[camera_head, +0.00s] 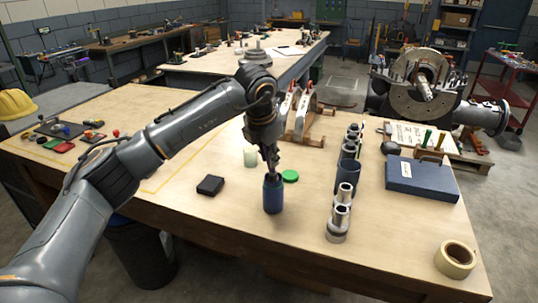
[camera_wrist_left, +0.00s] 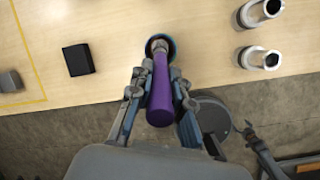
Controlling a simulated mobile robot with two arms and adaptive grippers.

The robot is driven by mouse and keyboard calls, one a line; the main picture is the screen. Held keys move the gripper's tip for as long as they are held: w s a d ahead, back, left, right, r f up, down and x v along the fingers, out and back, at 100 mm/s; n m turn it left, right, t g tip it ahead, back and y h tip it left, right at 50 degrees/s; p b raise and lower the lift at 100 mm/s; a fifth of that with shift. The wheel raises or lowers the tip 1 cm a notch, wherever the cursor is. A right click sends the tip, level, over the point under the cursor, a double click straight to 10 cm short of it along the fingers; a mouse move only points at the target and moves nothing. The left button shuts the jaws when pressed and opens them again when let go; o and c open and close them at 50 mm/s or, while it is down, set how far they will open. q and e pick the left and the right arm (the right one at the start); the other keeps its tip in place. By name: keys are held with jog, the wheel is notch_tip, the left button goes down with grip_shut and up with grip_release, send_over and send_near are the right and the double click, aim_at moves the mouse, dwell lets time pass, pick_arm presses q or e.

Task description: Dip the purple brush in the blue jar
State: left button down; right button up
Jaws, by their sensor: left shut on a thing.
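The blue jar (camera_head: 273,195) stands upright near the middle of the table's front part. My left gripper (camera_head: 271,172) points down right above the jar's mouth. In the left wrist view the gripper (camera_wrist_left: 157,92) is shut on the purple brush (camera_wrist_left: 160,95), around its thick handle. The brush's pale metal collar lines up with the jar's opening, and part of the jar's teal-blue rim (camera_wrist_left: 172,47) shows beside it. The bristles are hidden, so I cannot tell how deep they are. My right gripper is in neither view.
A green lid (camera_head: 290,176) and a pale green cup (camera_head: 250,157) are close behind the jar. A black box (camera_head: 210,185) lies to its left. A row of metal cylinders (camera_head: 341,215) stands to its right. A tape roll (camera_head: 455,259) lies at the right front corner.

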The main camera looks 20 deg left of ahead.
pick_arm(q)
jog(key=shift+f+b, duration=0.3)
jog(key=shift+f, duration=0.15)
dwell(1.2)
jog(key=shift+r, duration=0.1)
jog(key=shift+r+p, duration=2.1)
jog(key=shift+r, duration=1.4)
